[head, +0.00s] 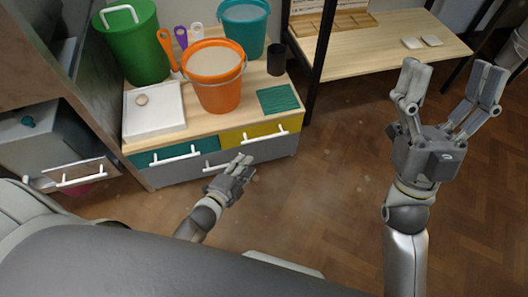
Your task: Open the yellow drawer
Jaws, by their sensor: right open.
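The yellow drawer (240,138) is at the upper right of the low cabinet's front, with a white bar handle (266,137). Its front looks flush with the cabinet, so it appears closed. My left gripper (246,166) is just below and left of the yellow drawer, in front of the grey drawer (283,148). Its fingers look close together, but I cannot tell whether they are open or shut. It is apart from the yellow drawer's handle in the picture. My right gripper (452,84) is open and empty, raised over the floor at the right.
A teal drawer (150,160) is beside the yellow one. On the cabinet top stand an orange bucket (218,92), green bin (144,50), teal bucket (243,30), black cup (276,60) and white slab (150,118). A wooden table (385,50) stands behind. Floor at centre right is clear.

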